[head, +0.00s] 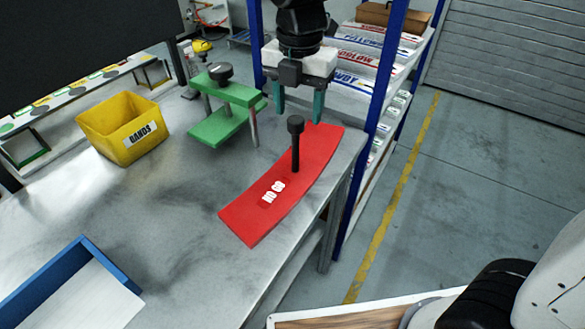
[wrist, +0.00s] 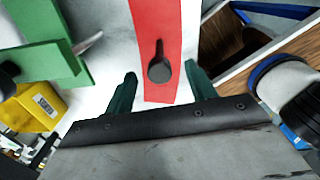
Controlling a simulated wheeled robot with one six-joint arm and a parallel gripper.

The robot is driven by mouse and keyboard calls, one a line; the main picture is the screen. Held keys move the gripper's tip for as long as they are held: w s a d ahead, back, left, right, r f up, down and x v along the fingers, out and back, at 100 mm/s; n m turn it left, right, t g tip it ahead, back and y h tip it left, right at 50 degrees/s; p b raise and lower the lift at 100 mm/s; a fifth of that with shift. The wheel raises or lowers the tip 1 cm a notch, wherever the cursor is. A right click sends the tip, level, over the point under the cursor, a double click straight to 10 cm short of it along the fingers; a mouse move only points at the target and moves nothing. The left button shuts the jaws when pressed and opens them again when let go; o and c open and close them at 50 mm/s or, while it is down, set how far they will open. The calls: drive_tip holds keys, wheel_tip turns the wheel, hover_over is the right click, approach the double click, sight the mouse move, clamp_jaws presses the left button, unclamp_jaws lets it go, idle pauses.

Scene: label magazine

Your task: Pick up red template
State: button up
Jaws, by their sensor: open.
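The red template (head: 245,216) is a flat, slightly curved red plate with white lettering, lying on the grey metal table. A black post with a round knob (head: 295,124) stands up from it. My gripper (head: 298,110) is above the far end of the template, open and empty, with its teal fingers pointing down. In the wrist view the red template (wrist: 155,30) runs between the two fingertips of my gripper (wrist: 160,80), and the black knob (wrist: 159,70) shows between them. The fingers do not appear to touch the knob.
A green template stand (head: 222,125) with a black knob is left of my gripper. A yellow bin (head: 125,133) marked BANDS stands further left. A blue-edged tray (head: 50,275) is at the front left. A blue shelf post (head: 377,110) rises close by the table's right edge.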

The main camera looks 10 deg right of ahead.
drive_tip(key=f, duration=0.7)
drive_tip(key=shift+s+a+f, duration=0.2)
drive_tip(key=shift+a+f, duration=0.05)
drive_tip(key=shift+f, duration=0.1)
clamp_jaws()
